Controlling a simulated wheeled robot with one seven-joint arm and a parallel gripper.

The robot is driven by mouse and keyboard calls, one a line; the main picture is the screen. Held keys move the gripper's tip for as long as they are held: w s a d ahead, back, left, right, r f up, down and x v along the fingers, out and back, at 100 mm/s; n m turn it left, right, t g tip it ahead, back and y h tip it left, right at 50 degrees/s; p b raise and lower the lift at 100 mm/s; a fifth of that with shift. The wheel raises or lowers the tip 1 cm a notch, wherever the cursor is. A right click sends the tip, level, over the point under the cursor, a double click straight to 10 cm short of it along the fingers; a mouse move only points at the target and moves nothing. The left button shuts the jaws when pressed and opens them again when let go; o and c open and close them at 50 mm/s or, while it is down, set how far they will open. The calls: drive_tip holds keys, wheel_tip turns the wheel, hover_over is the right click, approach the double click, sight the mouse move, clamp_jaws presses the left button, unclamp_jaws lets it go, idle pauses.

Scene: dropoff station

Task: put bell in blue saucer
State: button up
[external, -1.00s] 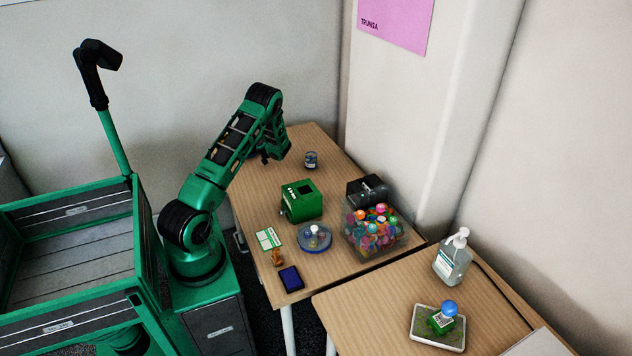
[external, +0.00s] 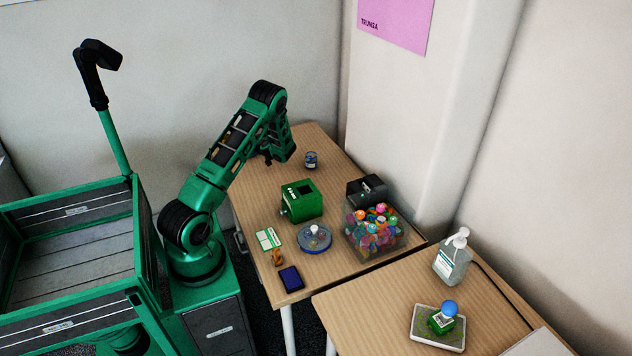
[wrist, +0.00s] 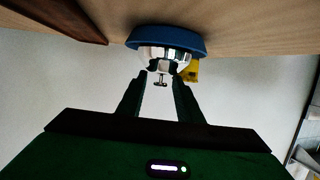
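The silver bell (wrist: 163,57) shows in the wrist view, where the picture is turned so that the table is at the top. It appears to sit in the blue saucer (wrist: 160,34), with its small knob toward my gripper. My gripper (wrist: 160,77) is open, with one dark finger on each side of the knob and visible gaps beside it. In the external view my gripper (external: 267,158) is low over the far left part of the table. I cannot make out the bell and the saucer there; the arm seems to hide them.
A yellow thing (wrist: 191,70) is close beside the saucer. On the same table (external: 325,187) are a small jar (external: 310,160), a green box (external: 300,199), a black device (external: 367,189), a round blue-rimmed dish (external: 314,241) and a clear bin of colourful pieces (external: 360,247).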

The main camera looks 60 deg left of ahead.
drive_tip(key=v, duration=0.8)
